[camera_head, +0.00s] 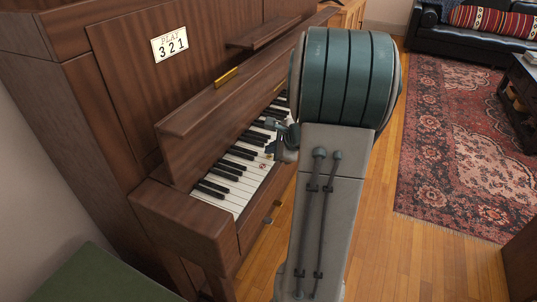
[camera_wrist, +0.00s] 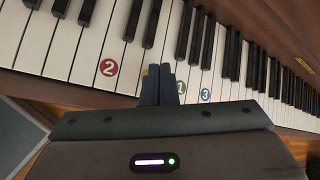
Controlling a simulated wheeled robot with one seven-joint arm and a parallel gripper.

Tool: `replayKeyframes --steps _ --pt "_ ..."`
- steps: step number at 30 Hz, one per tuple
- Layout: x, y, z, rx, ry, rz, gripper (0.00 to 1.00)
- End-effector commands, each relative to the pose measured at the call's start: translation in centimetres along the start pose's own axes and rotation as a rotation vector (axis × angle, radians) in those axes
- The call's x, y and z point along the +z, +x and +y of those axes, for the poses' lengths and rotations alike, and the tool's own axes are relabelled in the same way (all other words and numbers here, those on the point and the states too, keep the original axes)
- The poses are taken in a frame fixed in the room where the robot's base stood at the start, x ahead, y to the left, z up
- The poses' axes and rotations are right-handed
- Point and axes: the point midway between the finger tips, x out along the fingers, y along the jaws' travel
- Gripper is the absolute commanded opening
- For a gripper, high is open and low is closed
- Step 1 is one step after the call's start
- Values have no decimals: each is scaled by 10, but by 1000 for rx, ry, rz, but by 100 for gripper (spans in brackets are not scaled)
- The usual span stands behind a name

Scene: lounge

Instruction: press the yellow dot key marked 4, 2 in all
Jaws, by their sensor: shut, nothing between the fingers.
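The piano keyboard (camera_head: 232,180) runs along the upright piano, and its keys fill the upper part of the wrist view (camera_wrist: 35,45). My gripper (camera_wrist: 158,70) is shut and empty, its fingertips over the white keys. A sliver of yellow (camera_wrist: 145,72) shows at the left fingertip's edge. It looks like part of the yellow dot, but its number is hidden behind the fingers. I cannot tell whether the fingertips touch the key. To the left is a red dot marked 2 (camera_wrist: 108,67). To the right are a green dot marked 1 (camera_wrist: 180,86) and a blue dot marked 3 (camera_wrist: 205,94).
A card reading PLAY 3 2 1 (camera_head: 169,44) is on the piano's upper panel (camera_head: 115,55). Black keys stand up behind the white fronts. A green seat (camera_head: 95,278) is at lower left. Wood floor and a red rug (camera_head: 455,150) lie to the right.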

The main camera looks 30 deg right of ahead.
Motion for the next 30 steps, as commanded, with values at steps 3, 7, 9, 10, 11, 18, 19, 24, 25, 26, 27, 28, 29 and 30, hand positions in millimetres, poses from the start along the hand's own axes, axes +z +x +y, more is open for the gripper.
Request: replayKeyframes --steps 3,7,9,10,11,18,19,24,25,26,27,28,29,30 --pt "0 0 0 -1 -1 -1 0" --pt "1 -1 -1 -2 -1 -1 0" --pt "2 -2 -2 -2 -2 -1 0" --pt "3 -4 -3 -2 -2 -1 0" --pt "4 -5 -5 -3 -2 -2 0" --pt "17 -22 -17 -4 -2 -2 0" --pt "19 -25 -19 -4 -2 -2 0" --pt "26 -35 -26 -3 -3 -1 0" --pt "27 -36 -27 -3 -3 -1 0" --pt "27 -37 -27 -3 -2 -1 0" --pt "27 -37 -27 -3 -2 -1 0" --pt "27 -36 -27 -3 -2 -1 0" --pt "26 -36 -27 -3 -2 -1 0" --pt "26 -36 -27 -3 -1 -1 0"
